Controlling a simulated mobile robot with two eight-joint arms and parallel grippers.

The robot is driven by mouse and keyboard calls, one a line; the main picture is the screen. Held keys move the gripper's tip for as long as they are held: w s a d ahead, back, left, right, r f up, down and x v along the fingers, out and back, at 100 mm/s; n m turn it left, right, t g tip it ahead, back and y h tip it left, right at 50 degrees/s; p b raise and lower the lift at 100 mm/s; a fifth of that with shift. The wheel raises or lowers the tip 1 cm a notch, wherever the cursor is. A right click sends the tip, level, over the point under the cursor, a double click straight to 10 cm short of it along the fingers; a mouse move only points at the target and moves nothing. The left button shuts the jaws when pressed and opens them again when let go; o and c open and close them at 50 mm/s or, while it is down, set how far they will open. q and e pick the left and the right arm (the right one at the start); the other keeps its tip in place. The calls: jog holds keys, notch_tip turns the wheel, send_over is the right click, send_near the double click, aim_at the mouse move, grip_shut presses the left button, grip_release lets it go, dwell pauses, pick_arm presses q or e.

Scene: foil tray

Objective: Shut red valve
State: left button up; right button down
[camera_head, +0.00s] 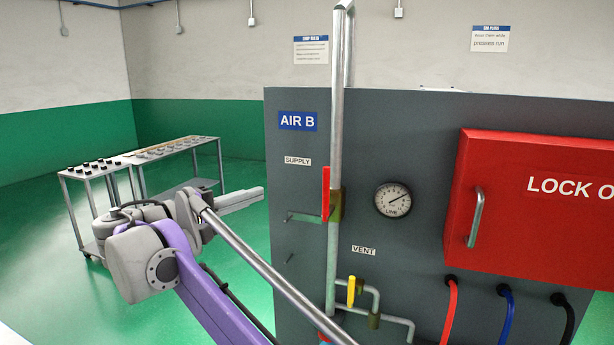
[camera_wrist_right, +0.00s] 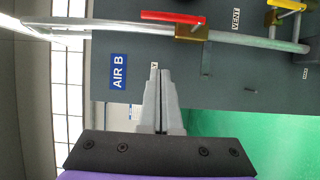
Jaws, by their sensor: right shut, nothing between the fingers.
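The red valve handle (camera_head: 326,193) stands upright, alongside the vertical grey supply pipe (camera_head: 336,110), on a brass valve body (camera_head: 336,204). In the right wrist view the red handle (camera_wrist_right: 175,16) lies along the pipe, which runs across the top of the turned picture. My right gripper (camera_head: 260,194) is left of the valve, apart from it, near the panel's left edge. In the wrist view its fingers (camera_wrist_right: 160,74) are together, with nothing between them, and away from the handle. My left gripper is not in view.
A yellow vent handle (camera_head: 351,291) sits below right of the red one. A round gauge (camera_head: 393,199) and a red lockout box (camera_head: 540,208) are on the grey panel (camera_head: 420,125). Hoses hang below the box. Carts (camera_head: 90,171) stand at the left; green floor lies between.

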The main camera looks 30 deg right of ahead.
aim_at(326, 195)
jog(key=shift+s+d+f, duration=0.1)
jog(key=shift+s, duration=0.15)
jog(key=d, duration=1.1)
jog(key=shift+s+d, duration=0.3)
jog(key=shift+s, duration=0.1)
